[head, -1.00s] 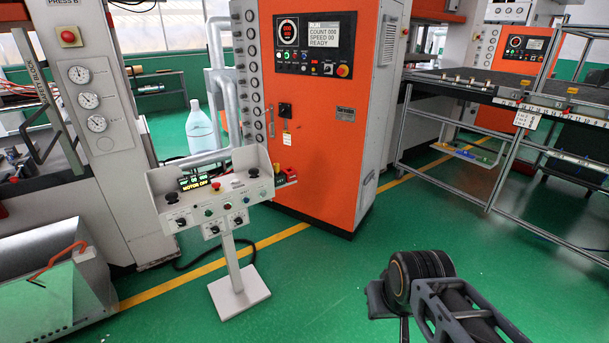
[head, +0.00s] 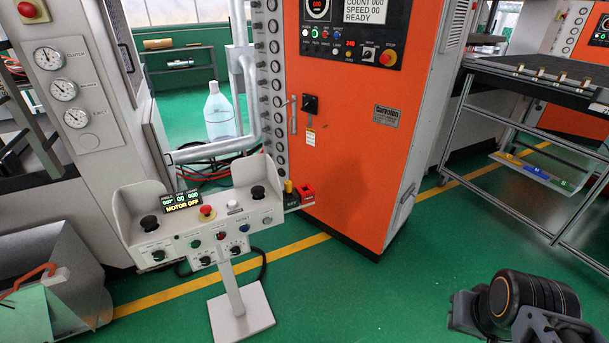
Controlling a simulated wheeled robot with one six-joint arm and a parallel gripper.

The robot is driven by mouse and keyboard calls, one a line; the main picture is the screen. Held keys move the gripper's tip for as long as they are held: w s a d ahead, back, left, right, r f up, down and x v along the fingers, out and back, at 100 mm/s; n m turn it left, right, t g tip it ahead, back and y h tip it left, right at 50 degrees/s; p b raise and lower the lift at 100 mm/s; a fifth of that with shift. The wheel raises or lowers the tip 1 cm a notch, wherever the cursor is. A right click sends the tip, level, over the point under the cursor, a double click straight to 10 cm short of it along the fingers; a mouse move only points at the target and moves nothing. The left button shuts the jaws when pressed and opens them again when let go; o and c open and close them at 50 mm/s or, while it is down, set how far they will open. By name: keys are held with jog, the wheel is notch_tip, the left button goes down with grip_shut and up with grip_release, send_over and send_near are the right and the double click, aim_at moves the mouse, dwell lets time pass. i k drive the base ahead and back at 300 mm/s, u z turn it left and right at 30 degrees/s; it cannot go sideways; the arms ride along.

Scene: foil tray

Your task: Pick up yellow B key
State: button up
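A small yellow piece (head: 288,186) stands at the right end of the grey control pedestal (head: 160,237), beside a red block (head: 305,193). It is too small to read a letter on it, so I cannot tell whether it is the yellow B key. A low tray under the right-hand bench also has a yellow patch (head: 506,156), with blue and green ones; their marks are unreadable. My dark arm shows at the lower right, well apart from the pedestal. My gripper's fingers do not show.
The orange cabinet (head: 352,135) stands behind the pedestal. The pedestal's white foot (head: 241,311) rests on the green floor. The bench frame (head: 458,125) is at the right. A grey bin (head: 75,290) is at the lower left. Floor between pedestal and bench is clear.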

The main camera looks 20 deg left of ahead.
aim_at(288, 185)
jog(key=u, duration=0.2)
jog(key=i, duration=0.95)
jog(key=u, duration=1.4)
jog(key=i, duration=0.85)
jog(key=u, duration=0.85)
